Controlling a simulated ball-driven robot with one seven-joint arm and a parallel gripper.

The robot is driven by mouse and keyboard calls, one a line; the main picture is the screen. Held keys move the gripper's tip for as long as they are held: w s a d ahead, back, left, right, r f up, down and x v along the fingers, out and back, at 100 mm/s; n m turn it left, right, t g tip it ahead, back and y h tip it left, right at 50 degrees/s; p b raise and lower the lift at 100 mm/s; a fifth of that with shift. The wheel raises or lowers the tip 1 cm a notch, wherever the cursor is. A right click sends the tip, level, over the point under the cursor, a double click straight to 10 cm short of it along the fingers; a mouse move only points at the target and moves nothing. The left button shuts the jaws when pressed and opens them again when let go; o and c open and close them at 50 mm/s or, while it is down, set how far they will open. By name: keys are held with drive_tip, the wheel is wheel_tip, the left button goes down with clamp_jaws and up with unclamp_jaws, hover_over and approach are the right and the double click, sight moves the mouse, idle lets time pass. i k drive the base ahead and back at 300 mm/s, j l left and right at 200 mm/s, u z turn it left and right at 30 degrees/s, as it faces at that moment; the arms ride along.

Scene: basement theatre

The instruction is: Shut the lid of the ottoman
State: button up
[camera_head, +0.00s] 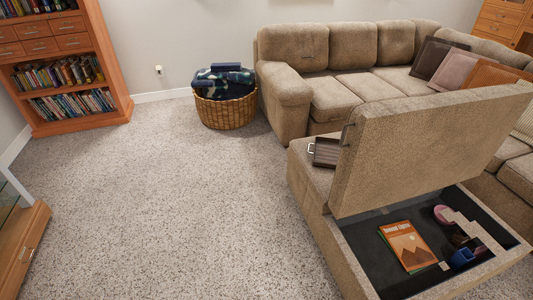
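The ottoman (334,254) stands at the lower right, covered in tan-brown fabric. The dark inside of the ottoman shows below the lid. In it lie an orange book (408,246), a pink round item (441,214) and several small items towards the right. A brown tray (326,152) with a metal handle sits on the fixed part of the ottoman's top, left of the lid. My gripper is not in view.
A tan sectional sofa (300,90) with cushions stands behind the ottoman. A wicker basket (226,112) with dark blankets stands beside it. A wooden bookcase (60,128) is at the upper left and a wooden cabinet (22,250) at the lower left. The carpet (170,210) between is clear.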

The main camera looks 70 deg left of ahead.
sight(393, 151)
drive_tip(key=u, duration=1.3)
